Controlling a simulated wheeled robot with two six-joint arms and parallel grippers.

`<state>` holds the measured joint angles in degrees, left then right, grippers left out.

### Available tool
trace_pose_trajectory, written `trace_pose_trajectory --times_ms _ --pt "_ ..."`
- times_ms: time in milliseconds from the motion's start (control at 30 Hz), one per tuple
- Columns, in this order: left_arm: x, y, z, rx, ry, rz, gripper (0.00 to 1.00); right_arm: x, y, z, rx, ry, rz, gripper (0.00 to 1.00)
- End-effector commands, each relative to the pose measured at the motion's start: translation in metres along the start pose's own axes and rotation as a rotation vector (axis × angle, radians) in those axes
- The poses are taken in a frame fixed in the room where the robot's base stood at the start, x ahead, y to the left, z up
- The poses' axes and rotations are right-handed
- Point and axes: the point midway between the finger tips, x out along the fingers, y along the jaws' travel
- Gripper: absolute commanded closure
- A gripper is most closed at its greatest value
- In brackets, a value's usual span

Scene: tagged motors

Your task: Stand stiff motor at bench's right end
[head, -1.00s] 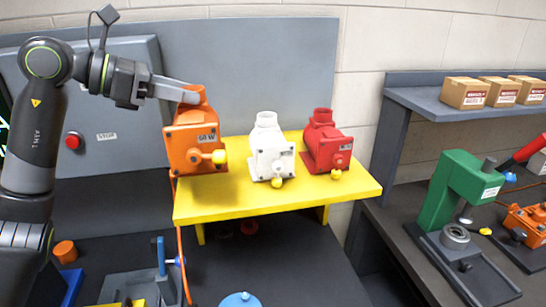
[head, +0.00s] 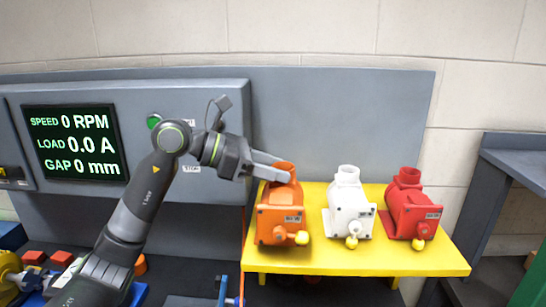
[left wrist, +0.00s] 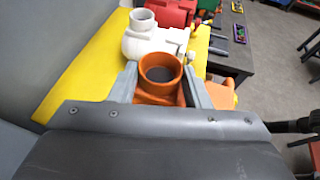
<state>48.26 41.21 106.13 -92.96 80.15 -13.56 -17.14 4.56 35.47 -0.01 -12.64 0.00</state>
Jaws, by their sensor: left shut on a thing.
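Three motors are on a yellow bench (head: 350,263): orange (head: 282,222), white (head: 350,218) and red (head: 412,208), from left to right. Each has an open round neck on top and a yellow knob in front. The tag writing is too small to read, so I cannot tell which is stiff. My left gripper (head: 284,172) is shut on the orange motor's neck at the bench's left end. In the left wrist view its fingers flank the orange neck (left wrist: 160,72). The motor is upright; I cannot tell whether its base touches the bench. My right gripper is out of view.
The bench's right end (head: 445,262), beyond the red motor, has a bare strip. A grey panel with a readout screen (head: 75,143) stands behind my left arm. An orange cable (head: 244,235) hangs at the bench's left end. A grey shelf (head: 515,150) stands at right.

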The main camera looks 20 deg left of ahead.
Motion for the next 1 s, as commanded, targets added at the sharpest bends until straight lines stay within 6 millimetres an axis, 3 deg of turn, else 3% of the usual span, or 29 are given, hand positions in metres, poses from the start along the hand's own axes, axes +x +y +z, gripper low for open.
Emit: trace_pose_trajectory --times_ms 333,800,833,1000 --pt "0.012 -0.001 -0.026 0.001 -0.008 -0.001 1.00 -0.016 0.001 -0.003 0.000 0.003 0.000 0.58" --pt "0.014 -0.001 -0.033 0.003 -0.008 0.000 1.00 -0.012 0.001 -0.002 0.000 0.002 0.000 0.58" --pt "0.015 0.000 -0.036 -0.001 0.000 0.000 0.54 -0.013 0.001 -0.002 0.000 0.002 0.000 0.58" --pt "0.014 0.000 -0.036 -0.001 0.001 0.000 0.35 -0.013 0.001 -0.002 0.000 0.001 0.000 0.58"
